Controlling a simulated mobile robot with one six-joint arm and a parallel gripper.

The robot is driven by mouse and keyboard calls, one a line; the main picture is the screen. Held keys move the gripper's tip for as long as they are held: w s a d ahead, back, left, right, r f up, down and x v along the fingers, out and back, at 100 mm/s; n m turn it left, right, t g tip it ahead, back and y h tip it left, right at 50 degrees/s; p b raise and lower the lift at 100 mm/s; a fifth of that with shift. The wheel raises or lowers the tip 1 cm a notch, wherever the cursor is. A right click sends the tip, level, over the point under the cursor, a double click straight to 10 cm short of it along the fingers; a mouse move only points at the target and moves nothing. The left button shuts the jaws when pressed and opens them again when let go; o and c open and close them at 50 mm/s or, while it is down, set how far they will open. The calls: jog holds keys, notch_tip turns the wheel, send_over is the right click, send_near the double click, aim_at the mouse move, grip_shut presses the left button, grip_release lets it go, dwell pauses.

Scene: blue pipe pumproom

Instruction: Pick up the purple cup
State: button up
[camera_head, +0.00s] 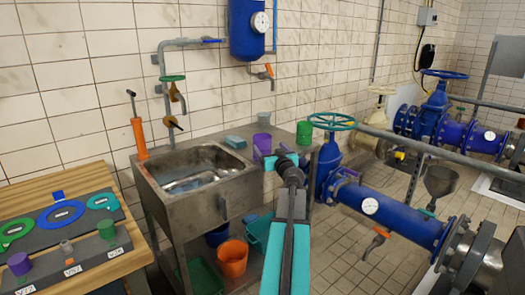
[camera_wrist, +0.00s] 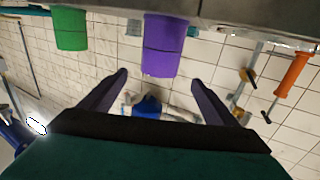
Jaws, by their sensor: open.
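The purple cup (camera_head: 262,143) stands upright on the metal counter right of the sink. It also shows in the wrist view (camera_wrist: 163,45), upside down at the top middle, with a dark band around it. My gripper (camera_head: 281,158) is at the counter's front edge, in front of and slightly right of the cup in the head view, hiding its lower part. In the wrist view my gripper (camera_wrist: 158,77) has its two dark fingers spread wide, with nothing between them that I can see held. The cup lies beyond and between the fingertips.
A green cup (camera_head: 304,132) stands right of the purple cup. A teal block (camera_head: 235,142) lies to its left and a grey cup (camera_head: 264,118) stands behind. A valve handwheel (camera_head: 332,121) and blue pipe (camera_head: 390,214) are close on the right. The sink (camera_head: 195,170) is left.

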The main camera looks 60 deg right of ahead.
aim_at(265, 142)
jog(key=shift+p+x, duration=0.4)
jog(key=shift+x, duration=2.4)
jog(key=shift+w+d, duration=0.1)
jog(key=shift+w, duration=0.05)
jog(key=shift+p+x, duration=0.7)
jog(key=shift+x, duration=1.7)
jog(key=c, duration=1.5)
jog(key=s+a+r, duration=0.1)
jog(key=s+a, duration=0.1)
jog(key=s, duration=0.2)
jog(key=s+a+r+b, duration=0.1)
jog(key=s+a+r, duration=0.1)
jog(key=s, duration=0.3)
jog(key=s+a+r+b, duration=0.1)
jog(key=s+a+r, duration=0.1)
jog(key=s, duration=0.3)
jog(key=shift+s+a, duration=0.15)
jog(key=shift+a, duration=0.55)
